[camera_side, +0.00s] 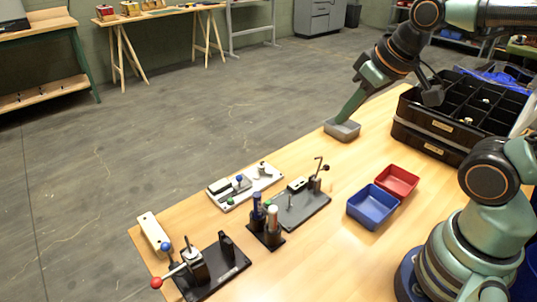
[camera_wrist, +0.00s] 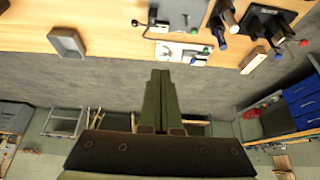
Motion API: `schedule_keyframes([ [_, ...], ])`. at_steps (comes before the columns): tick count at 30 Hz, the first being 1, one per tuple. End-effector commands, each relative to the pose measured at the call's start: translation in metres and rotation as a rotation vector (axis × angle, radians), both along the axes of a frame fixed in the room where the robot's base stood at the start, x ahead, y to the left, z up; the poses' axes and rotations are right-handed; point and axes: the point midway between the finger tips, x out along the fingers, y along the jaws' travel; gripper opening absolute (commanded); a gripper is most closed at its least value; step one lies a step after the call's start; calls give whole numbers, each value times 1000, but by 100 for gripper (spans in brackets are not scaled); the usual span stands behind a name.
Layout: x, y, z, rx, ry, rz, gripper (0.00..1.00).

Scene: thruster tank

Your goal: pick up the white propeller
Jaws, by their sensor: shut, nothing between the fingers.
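I cannot clearly make out a white propeller in either view. Small pale items (camera_side: 467,121) show in the compartments of the black crate (camera_side: 430,147), too small to identify. My gripper (camera_side: 342,118) is shut and empty. In the side view its tip appears over or in front of the small grey tray (camera_side: 349,131) at the table's far edge; I cannot tell whether it touches. In the wrist view the green fingers (camera_wrist: 160,74) are together with nothing between them, and the grey tray (camera_wrist: 67,42) lies to their upper left.
A blue bin (camera_side: 373,207) and a red bin (camera_side: 397,181) stand mid-table. A white fixture plate (camera_side: 245,186), a dark fixture (camera_side: 301,207), a tool holder (camera_side: 266,236) and a red-knobbed clamp (camera_side: 209,270) fill the left part. Bare wood lies between the grey tray and the fixtures.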

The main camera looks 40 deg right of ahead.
Motion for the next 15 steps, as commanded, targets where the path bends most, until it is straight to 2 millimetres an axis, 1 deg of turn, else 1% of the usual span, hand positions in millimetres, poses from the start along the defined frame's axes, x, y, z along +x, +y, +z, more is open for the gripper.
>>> schedule_keyframes([
  [8, 0, 0, 0, 0, 0, 0, 0],
  [9, 0, 0, 0, 0, 0, 0, 4],
  [11, 0, 0, 0, 0, 0, 0, 27],
  [12, 0, 0, 0, 0, 0, 0, 42],
  [14, 0, 0, 0, 0, 0, 0, 65],
  [15, 0, 0, 0, 0, 0, 0, 80],
])
